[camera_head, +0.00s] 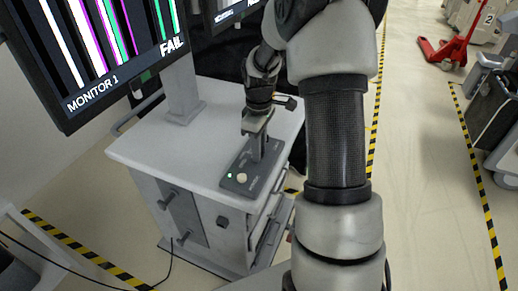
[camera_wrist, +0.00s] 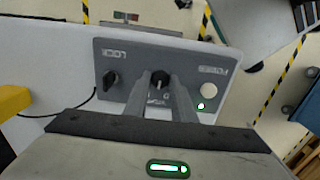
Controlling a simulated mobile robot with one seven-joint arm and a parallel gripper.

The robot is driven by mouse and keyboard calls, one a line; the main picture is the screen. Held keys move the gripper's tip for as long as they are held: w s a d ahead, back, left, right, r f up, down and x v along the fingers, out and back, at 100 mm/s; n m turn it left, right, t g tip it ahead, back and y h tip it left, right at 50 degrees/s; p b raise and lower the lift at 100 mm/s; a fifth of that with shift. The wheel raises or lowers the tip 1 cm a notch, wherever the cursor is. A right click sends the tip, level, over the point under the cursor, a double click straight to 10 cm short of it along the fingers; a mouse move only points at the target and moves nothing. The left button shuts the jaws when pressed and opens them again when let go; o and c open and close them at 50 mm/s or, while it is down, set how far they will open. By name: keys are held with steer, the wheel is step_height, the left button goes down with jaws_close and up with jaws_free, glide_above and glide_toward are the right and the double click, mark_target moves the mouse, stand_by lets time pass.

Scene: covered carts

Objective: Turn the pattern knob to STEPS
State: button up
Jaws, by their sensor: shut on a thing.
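A dark grey control box (camera_head: 233,183) lies on the white cart top, below my gripper (camera_head: 258,152). In the wrist view the box (camera_wrist: 135,55) carries a black knob (camera_wrist: 110,79) at left, a middle knob (camera_wrist: 160,77), and a cream round button (camera_wrist: 208,90) at right. A green light (camera_wrist: 201,106) glows beside the button. My gripper (camera_wrist: 161,85) is shut on the middle knob, one finger on each side. Monitor 1 (camera_head: 110,40) shows vertical coloured stripes and the word FAIL.
The white cart (camera_head: 150,150) has free top surface left of the box. A second monitor (camera_head: 232,12) stands behind. Yellow-black floor tape (camera_head: 80,258) runs around the cart. A red pallet jack (camera_head: 445,48) stands far right.

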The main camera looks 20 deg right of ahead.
steer(key=shift+r, duration=0.1)
steer(key=o, duration=1.1)
steer(key=shift+c, duration=0.2)
step_height(320, 180, up, 17)
steer(key=shift+r, duration=0.2)
